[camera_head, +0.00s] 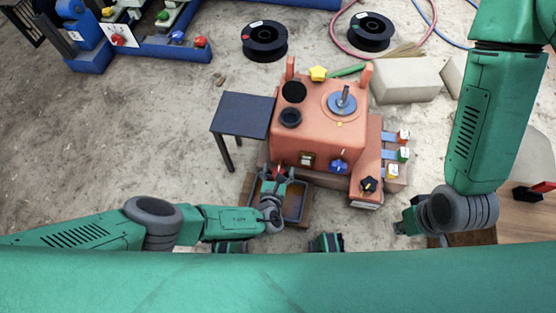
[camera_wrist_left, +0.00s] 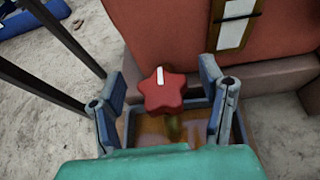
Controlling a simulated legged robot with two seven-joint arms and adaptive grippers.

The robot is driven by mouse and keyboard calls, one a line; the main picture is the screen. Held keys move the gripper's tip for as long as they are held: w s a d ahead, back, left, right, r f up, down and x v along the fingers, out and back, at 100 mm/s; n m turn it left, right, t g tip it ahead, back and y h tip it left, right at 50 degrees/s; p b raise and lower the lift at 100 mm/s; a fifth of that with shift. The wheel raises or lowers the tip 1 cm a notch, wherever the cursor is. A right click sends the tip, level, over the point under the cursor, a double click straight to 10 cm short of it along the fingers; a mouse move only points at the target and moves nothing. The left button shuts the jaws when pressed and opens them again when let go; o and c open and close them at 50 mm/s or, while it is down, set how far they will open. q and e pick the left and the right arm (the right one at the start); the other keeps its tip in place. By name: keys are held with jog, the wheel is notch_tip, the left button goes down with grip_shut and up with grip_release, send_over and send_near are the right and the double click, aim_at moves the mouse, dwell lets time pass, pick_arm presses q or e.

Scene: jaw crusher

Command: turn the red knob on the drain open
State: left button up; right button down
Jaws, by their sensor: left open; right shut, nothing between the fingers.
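The red star-shaped knob (camera_wrist_left: 163,97) of the drain is in the middle of the left wrist view, with a white mark pointing up. In the head view the knob (camera_head: 279,170) is small, low on the front of the orange machine (camera_head: 315,130). My left gripper (camera_wrist_left: 163,100) is open, its two fingers on either side of the knob with gaps visible. It also shows in the head view (camera_head: 280,178), over the tray below the drain. My right gripper (camera_head: 403,226) is shut and empty, right of the machine and away from the knob.
A dark tray (camera_head: 294,210) sits below the knob. A dark small table (camera_head: 242,114) stands left of the machine. Open sandy floor lies to the left.

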pick_arm(q)
jog(key=shift+r, duration=4.25)
